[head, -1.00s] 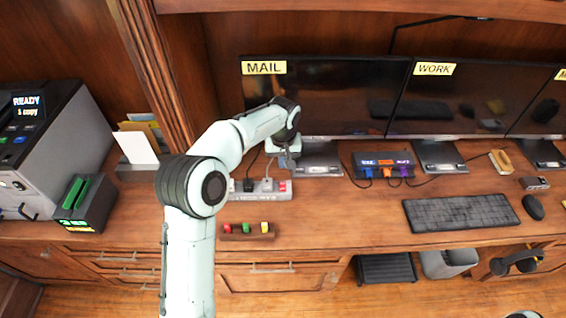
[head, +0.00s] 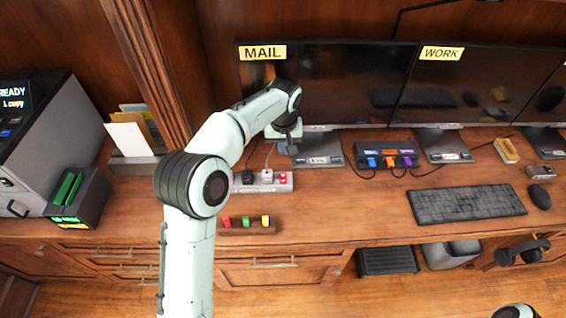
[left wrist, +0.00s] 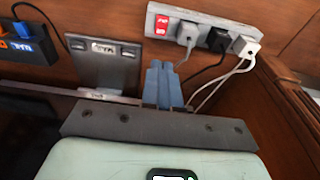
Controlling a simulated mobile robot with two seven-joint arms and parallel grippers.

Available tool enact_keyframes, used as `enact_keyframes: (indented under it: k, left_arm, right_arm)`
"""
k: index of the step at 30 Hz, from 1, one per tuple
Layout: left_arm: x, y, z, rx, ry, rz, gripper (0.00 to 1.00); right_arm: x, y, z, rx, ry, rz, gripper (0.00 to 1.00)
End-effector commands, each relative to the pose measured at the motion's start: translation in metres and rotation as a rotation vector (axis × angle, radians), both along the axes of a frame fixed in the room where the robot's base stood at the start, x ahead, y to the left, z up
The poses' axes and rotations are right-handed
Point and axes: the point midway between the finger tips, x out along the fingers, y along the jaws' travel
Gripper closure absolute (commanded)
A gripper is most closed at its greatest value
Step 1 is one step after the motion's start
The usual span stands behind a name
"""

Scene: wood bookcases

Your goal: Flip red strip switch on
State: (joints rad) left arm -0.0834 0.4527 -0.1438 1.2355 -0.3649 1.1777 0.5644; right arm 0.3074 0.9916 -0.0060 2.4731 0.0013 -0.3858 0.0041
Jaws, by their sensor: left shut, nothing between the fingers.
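The grey power strip (head: 243,188) lies on the desk in front of the left monitor, with several plugs in it. Its red switch (head: 283,179) is at the strip's right end. In the left wrist view the strip (left wrist: 205,19) is at the top, and the red switch (left wrist: 162,44) is at its left end; I cannot tell its on or off position. My left gripper (head: 291,149) is just behind the switch end in the head view. Its blue fingers (left wrist: 163,72) are shut and empty, apart from the switch in the left wrist view. My right gripper is not in view.
A monitor stand (head: 320,160) and a box with coloured plugs (head: 385,161) are to the right of the strip. A wooden block with coloured buttons (head: 247,228) lies in front. Cables run behind the strip. A keyboard (head: 466,204) is farther right.

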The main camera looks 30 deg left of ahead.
Motion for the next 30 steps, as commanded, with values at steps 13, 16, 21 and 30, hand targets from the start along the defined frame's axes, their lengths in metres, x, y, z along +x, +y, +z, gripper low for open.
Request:
enact_keyframes:
  k: [13,16,21,30]
  left_arm:
    - [0.009,0.006,-0.085,0.0,0.006,0.0,1.0]
    - [0.011,0.007,-0.103,0.0,0.004,0.0,1.0]
    - [0.015,0.009,-0.125,-0.001,0.003,0.0,1.0]
    - [0.016,0.01,-0.136,0.0,0.0,0.0,1.0]
  right_arm:
    - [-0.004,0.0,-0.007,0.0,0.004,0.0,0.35]
    - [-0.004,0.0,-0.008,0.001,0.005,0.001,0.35]
    - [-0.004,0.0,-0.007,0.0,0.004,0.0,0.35]
    - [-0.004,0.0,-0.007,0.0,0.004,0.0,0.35]
